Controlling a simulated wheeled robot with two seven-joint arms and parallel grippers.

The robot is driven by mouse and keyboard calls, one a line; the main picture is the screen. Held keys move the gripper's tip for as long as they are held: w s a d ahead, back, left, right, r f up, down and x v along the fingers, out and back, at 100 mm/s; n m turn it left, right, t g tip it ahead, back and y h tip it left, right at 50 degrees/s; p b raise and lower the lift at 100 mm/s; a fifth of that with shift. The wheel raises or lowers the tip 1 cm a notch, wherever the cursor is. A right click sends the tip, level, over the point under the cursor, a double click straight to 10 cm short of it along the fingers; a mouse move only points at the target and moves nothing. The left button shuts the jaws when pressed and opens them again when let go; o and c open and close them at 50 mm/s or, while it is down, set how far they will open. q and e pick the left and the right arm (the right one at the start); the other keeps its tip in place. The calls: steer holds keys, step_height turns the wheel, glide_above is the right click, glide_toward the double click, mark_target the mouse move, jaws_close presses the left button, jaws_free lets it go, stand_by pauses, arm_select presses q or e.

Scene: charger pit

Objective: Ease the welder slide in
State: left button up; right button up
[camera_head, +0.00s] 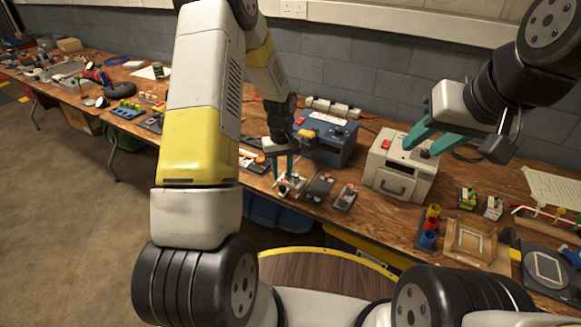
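I take the beige box (398,172) on the bench to be the welder, but I cannot be sure. It has a dark handle on its front, a red button on top and a dark knob (425,153). No slide can be told apart clearly. My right gripper (417,147) reaches in from the right, its teal fingers apart over the top of this box near the knob. I cannot tell whether they touch it. My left gripper (283,176) points down, its teal fingers apart, at a small pale fixture (290,185) left of the box. Contact there is unclear.
A blue box (329,140) stands behind, between my grippers. Coloured cups (429,228), a wooden frame (468,243) and a dark scale-like device (548,270) crowd the right. My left arm hides part of the bench.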

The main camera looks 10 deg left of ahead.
mark_target(283, 187)
arm_select(q)
steer(key=shift+f, duration=2.8)
jaws_close()
